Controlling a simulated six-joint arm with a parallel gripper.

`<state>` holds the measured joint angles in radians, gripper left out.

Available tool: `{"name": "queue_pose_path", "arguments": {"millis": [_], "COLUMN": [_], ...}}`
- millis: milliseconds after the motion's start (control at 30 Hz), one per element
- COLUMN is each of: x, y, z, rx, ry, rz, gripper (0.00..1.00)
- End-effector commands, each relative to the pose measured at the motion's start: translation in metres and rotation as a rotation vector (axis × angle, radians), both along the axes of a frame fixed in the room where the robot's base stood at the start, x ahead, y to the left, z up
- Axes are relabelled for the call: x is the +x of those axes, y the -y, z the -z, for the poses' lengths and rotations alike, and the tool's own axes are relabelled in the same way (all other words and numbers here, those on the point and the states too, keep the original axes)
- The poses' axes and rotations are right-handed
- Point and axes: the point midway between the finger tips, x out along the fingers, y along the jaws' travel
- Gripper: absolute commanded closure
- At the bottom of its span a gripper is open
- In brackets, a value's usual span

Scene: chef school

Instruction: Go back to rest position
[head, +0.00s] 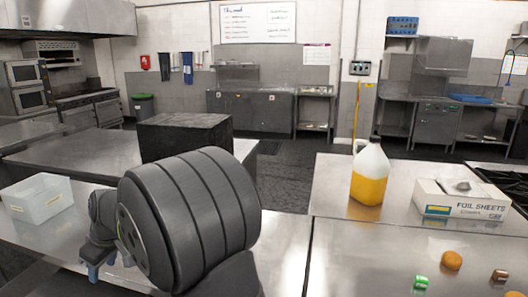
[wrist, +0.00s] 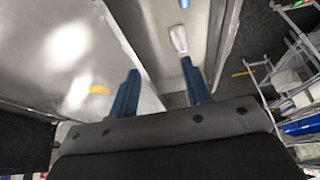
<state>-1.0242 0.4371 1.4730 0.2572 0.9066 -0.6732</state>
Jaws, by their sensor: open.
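My gripper (head: 110,266) shows at the lower left of the head view, low over the steel counter (head: 285,250), partly hidden behind my own arm. In the wrist view my gripper (wrist: 160,85) has its two blue fingers spread well apart. Nothing is held between them. A small whitish object (wrist: 179,40) shows beyond the fingers, too blurred to identify. My dark arm fills the lower middle of the head view and hides part of the counter.
A clear plastic bin (head: 38,198) stands left of my gripper. A black block (head: 185,137) is behind my arm. On the right counter are a yellow-filled jug (head: 369,178), a foil sheets box (head: 465,207), a green can (head: 421,282) and an orange round item (head: 452,260).

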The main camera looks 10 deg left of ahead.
Motion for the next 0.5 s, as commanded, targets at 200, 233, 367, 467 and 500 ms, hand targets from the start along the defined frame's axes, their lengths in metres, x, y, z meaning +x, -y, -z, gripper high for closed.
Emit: {"name": "queue_pose_path", "arguments": {"millis": [200,233,367,467,500], "x": [0.001,0.001,0.021,0.038,0.044], "y": [0.000,0.000,0.012,0.022,0.025], "z": [-0.046,-0.052,-0.055,-0.055,-0.054], "rx": [0.004,0.003,-0.001,-0.001,-0.001], "ry": [0.003,0.002,0.000,0.000,0.000], "rz": [0.001,0.003,0.062,0.114,0.132], "gripper": [0.55,0.55,0.55,0.55,0.55]}}
